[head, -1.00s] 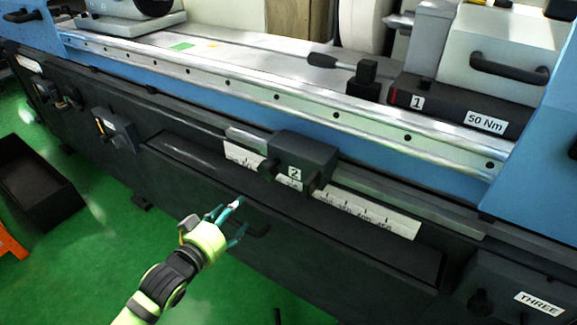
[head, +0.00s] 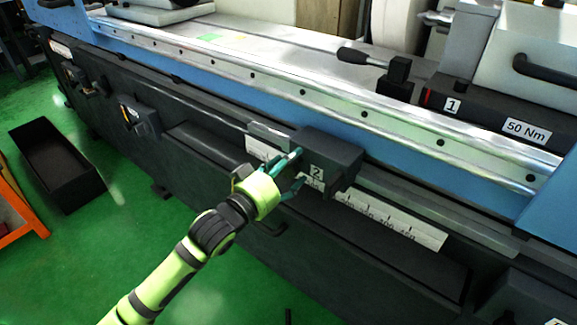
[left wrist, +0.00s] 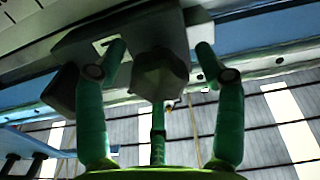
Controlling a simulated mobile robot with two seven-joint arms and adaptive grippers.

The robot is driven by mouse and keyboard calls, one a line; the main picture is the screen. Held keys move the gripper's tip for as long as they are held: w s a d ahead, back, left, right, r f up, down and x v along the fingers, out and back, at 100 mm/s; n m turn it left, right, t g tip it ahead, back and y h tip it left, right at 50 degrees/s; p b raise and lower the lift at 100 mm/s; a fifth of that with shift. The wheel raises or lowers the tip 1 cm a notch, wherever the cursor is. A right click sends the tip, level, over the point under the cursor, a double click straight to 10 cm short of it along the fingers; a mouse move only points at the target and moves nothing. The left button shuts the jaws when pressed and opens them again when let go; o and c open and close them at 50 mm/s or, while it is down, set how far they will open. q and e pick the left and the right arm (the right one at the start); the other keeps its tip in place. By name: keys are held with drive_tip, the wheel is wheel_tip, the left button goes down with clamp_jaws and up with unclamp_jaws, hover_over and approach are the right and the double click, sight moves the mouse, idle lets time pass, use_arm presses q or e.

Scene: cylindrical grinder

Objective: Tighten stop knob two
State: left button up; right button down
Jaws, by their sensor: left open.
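The dark stop block marked 2 (head: 330,150) sits on the rail along the machine's front. My left gripper (head: 296,168) is open at the block's left end, its teal fingers reaching toward it. In the left wrist view a dark faceted knob (left wrist: 160,75) stands between the spread green fingers of my left gripper (left wrist: 160,50), with gaps on both sides. In the head view the fingers hide this knob. A second dark knob (left wrist: 65,90) shows at the left in the wrist view. My right gripper is not in view.
A white scale strip (head: 390,222) runs along the front beside the block. A black lever (head: 365,58) and a unit labelled 1 and 50 Nm (head: 485,118) are on the machine above. A black bin (head: 58,165) stands on the green floor at left.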

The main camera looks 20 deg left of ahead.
use_arm(q)
drive_tip(key=c, duration=1.2)
drive_tip(key=shift+o, duration=0.2)
drive_tip(key=shift+r, duration=0.1)
drive_tip(key=shift+r, duration=0.15)
